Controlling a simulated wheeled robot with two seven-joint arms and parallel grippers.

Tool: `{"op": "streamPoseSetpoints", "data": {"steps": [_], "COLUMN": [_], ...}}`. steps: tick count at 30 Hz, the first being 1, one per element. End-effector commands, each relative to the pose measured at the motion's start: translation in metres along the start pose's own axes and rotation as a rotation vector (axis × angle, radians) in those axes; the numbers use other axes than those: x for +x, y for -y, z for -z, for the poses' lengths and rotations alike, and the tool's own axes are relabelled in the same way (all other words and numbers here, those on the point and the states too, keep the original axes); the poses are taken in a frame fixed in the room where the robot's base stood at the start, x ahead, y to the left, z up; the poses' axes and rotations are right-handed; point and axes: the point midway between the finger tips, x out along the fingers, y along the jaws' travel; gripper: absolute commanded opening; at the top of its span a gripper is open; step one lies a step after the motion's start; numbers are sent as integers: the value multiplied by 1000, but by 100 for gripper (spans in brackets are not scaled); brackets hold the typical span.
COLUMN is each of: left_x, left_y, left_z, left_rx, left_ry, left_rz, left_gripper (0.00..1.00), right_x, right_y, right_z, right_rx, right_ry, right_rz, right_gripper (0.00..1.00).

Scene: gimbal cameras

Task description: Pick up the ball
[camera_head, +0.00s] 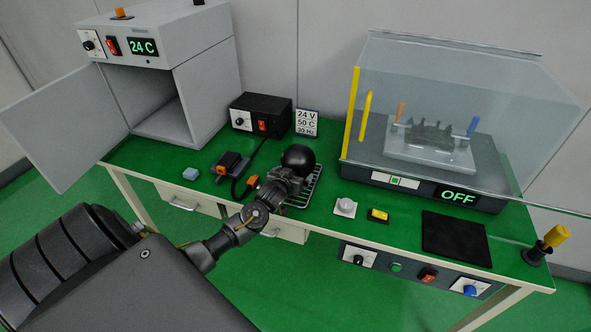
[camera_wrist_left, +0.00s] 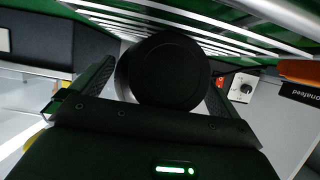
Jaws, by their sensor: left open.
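The black ball (camera_head: 299,157) sits at the wire rack (camera_head: 305,190) in the middle of the green table. My left gripper (camera_head: 287,176) is at the ball's near side and hides its lower part. In the left wrist view the ball (camera_wrist_left: 165,70) appears as a dark round shape between the two spread fingers of my left gripper (camera_wrist_left: 155,88). The gripper is open. I cannot tell whether either finger touches the ball. My right gripper is in neither view.
A black power box (camera_head: 261,115) and a small orange-and-black device (camera_head: 230,165) stand left of the rack. An open grey chamber (camera_head: 170,90) is at the back left.

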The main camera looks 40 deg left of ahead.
Motion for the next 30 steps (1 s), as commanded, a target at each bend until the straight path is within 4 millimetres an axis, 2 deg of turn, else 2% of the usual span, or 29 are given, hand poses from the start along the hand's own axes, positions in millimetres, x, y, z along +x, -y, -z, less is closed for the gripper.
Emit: {"op": "streamPoseSetpoints", "data": {"steps": [5,25,30], "left_x": [0,0,0], "left_y": [0,0,0], "left_z": [0,0,2], "left_rx": [0,0,-1], "left_ry": [0,0,-4], "left_rz": [0,0,-1], "left_gripper": [100,14,12], "right_x": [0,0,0], "right_y": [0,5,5], "right_z": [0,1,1], "right_rx": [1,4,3], "right_ry": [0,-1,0], "right_rz": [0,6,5], "right_gripper": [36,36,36]}}
